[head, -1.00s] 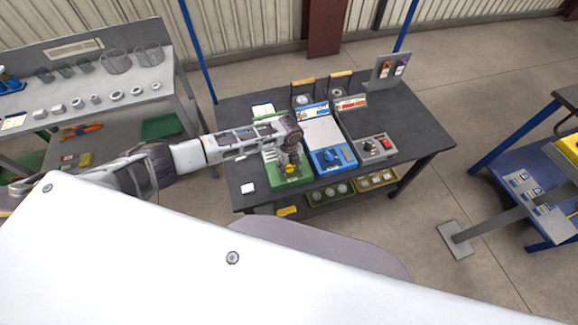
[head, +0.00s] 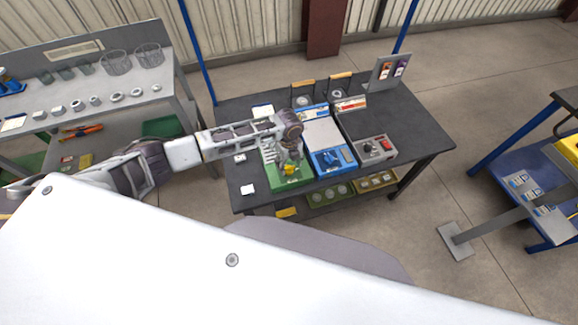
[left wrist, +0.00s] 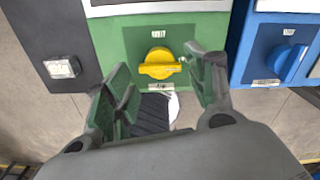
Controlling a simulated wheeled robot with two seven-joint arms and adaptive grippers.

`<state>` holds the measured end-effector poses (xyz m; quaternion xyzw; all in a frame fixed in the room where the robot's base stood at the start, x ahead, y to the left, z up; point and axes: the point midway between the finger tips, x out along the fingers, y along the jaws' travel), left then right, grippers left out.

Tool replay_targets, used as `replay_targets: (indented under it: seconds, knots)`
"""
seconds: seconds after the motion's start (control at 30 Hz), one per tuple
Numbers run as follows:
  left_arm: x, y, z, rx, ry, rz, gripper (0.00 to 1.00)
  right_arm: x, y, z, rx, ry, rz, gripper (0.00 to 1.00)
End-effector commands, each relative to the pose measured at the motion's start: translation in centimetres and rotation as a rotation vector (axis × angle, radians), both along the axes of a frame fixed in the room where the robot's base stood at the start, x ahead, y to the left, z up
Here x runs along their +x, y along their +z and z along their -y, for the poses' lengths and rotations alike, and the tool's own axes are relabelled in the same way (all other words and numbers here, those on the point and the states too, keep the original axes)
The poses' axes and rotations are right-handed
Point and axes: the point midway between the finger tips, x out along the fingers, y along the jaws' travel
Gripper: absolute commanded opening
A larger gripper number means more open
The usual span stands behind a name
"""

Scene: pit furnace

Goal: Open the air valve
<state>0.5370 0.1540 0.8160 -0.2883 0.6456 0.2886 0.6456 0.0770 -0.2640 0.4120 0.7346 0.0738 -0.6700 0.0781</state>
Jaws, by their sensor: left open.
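A green panel (head: 292,180) with a yellow knob (head: 290,170) stands on the dark workbench. Beside it is a blue panel (head: 322,139) with a blue knob (head: 334,158). Their labels are too small to read, so I cannot tell which is the air valve. My left gripper (head: 288,158) is over the green panel. In the left wrist view the gripper (left wrist: 158,76) is open and empty, with its fingers to either side of the yellow knob (left wrist: 160,63). The yellow handle lies roughly crosswise. The blue knob (left wrist: 287,61) is right of the fingers. My right gripper is out of view.
A grey control box (head: 376,149) with a red switch stands right of the blue panel. A sign stand (head: 390,70) is at the bench's back right. The bench top (head: 420,130) is clear at the right. A shelf (head: 100,88) with crucibles and rings stands left.

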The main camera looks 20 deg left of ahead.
Motion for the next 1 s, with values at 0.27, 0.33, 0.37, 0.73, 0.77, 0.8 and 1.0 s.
replay_targets:
  seconds: [0.27,0.33,0.37,0.73,0.77,0.8,1.0]
  knots:
    - [0.1,4.2,0.1,-0.002,-0.001,0.002,0.56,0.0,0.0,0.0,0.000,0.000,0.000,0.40]
    - [0.1,5.2,0.0,-0.001,-0.001,0.003,0.56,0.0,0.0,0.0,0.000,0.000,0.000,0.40]
    - [0.1,5.6,0.0,-0.001,-0.001,0.003,0.56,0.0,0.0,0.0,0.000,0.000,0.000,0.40]
    - [0.0,8.5,0.0,-0.001,-0.001,0.001,0.56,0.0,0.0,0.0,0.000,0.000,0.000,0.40]
    - [0.0,8.5,0.0,-0.001,-0.001,0.001,0.56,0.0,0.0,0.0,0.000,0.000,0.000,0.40]
    - [0.0,8.6,0.0,-0.001,-0.001,0.001,0.56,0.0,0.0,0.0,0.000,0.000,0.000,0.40]
    - [0.0,8.6,0.0,-0.001,0.000,0.001,0.56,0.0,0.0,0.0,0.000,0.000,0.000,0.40]
